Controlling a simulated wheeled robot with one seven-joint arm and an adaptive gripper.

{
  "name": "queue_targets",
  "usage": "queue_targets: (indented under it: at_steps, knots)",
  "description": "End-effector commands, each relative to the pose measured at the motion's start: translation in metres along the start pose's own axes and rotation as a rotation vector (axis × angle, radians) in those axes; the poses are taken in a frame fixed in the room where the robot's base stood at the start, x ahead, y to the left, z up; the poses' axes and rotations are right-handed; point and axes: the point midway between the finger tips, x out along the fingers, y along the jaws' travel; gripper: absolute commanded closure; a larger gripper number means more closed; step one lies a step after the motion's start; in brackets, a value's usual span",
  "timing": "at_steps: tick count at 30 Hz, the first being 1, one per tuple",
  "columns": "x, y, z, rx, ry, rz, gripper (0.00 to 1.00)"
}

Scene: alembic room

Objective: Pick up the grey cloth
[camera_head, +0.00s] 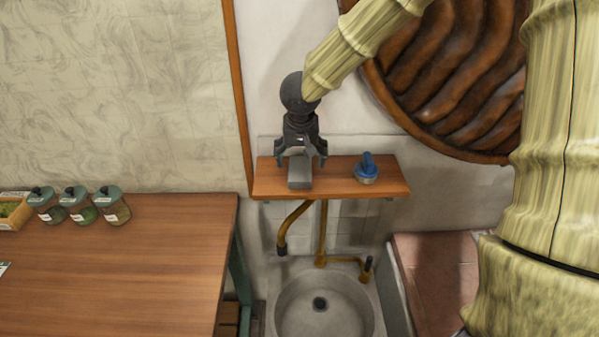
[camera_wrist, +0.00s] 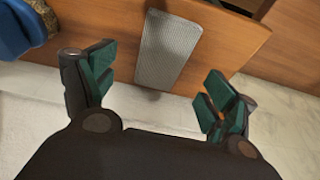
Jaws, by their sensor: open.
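The grey cloth (camera_head: 300,171) is a folded, oblong piece on the left part of a small wooden wall shelf (camera_head: 335,181). One end reaches the shelf's front edge. In the wrist view the grey cloth (camera_wrist: 167,49) shows a fine woven texture and lies beyond the fingers, between their two lines. My gripper (camera_head: 301,162) is over the shelf at the cloth, with a finger to each side. In the wrist view my gripper (camera_wrist: 155,88) is open, with nothing between its green-padded fingers. I cannot tell its exact height above the cloth.
A blue-topped object (camera_head: 367,168) stands on the shelf to the right of the cloth. A stone sink (camera_head: 324,306) with brass pipes is below. A wooden table (camera_head: 120,265) with several jars (camera_head: 77,203) is at left. A large round ribbed wooden piece (camera_head: 455,70) is at upper right.

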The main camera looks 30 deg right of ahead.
Motion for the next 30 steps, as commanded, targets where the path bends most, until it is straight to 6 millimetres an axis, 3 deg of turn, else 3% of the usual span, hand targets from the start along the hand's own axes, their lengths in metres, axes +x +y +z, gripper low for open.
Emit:
queue_targets:
  at_steps: [18, 28, 30]
  knots:
    - [0.048, -0.002, 0.001, -0.001, 0.000, 0.002, 0.14]
    - [0.051, -0.002, 0.001, -0.001, 0.000, -0.001, 0.14]
    - [0.051, -0.002, 0.001, -0.001, 0.000, -0.001, 0.23]
